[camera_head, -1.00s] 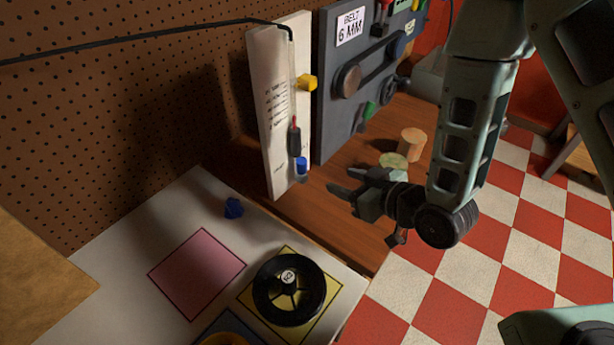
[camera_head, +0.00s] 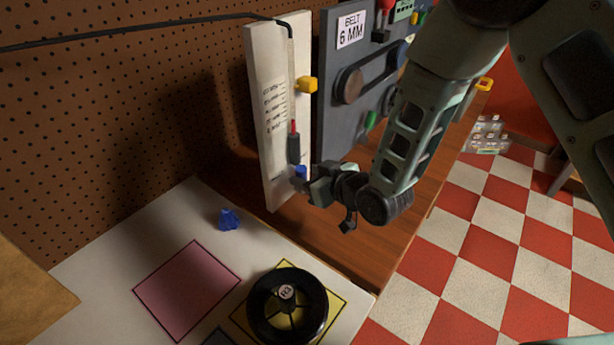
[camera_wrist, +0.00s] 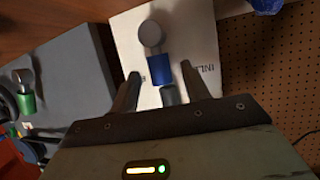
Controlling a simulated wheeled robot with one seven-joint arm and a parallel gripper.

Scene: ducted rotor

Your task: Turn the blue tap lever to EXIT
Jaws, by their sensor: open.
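The blue tap lever (camera_head: 301,171) is low on a white upright panel (camera_head: 262,110) with a scale and a thin tube. In the wrist view the blue lever (camera_wrist: 159,70) has a grey round end and lies between my two fingers. A partly covered label beginning "INL" shows to its right, and another label left of it is mostly hidden; I cannot read EXIT. My gripper (camera_head: 312,180) is open in front of the panel's lower part. The wrist view shows my gripper (camera_wrist: 162,82) with fingers either side of the lever; contact cannot be told.
A yellow tap (camera_head: 307,84) sits higher on the same panel. A grey belt board (camera_head: 334,120) with knobs stands just right, behind my arm. On the white table are a blue piece (camera_head: 229,219), a pink square (camera_head: 187,290) and a black rotor (camera_head: 262,312).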

